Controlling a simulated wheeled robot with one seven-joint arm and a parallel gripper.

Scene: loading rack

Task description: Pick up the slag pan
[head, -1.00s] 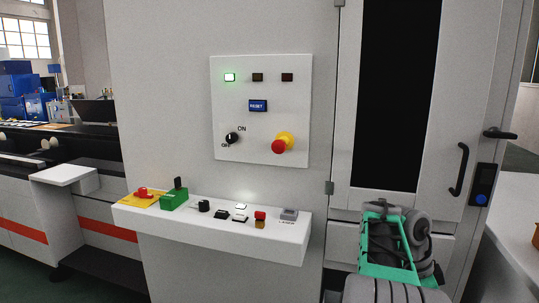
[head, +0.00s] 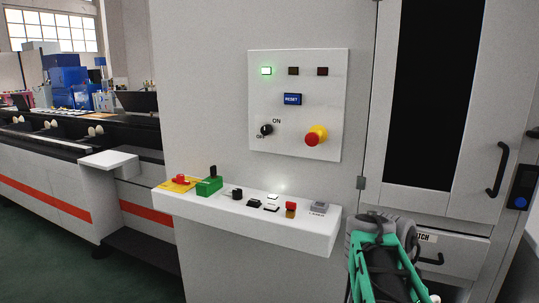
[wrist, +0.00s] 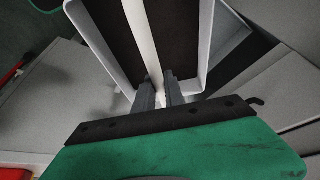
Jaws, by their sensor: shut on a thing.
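In the wrist view, the slag pan (wrist: 204,50) is an open box with pale walls and a dark inside. A pale bar runs along its middle. My gripper (wrist: 160,92) is shut on this bar, with one dark finger on each side, near the pan's closer end. The pan's far end is cut off by the top of the picture. In the head view, my green and grey arm shows at the lower right, but the gripper and the pan are not visible.
A white control panel (head: 298,105) is on the machine wall, above a shelf of switches (head: 265,228). A machine door with a dark window (head: 430,90) and a drawer front (head: 455,252) are beside my arm. Floor shows at the lower left (head: 60,260).

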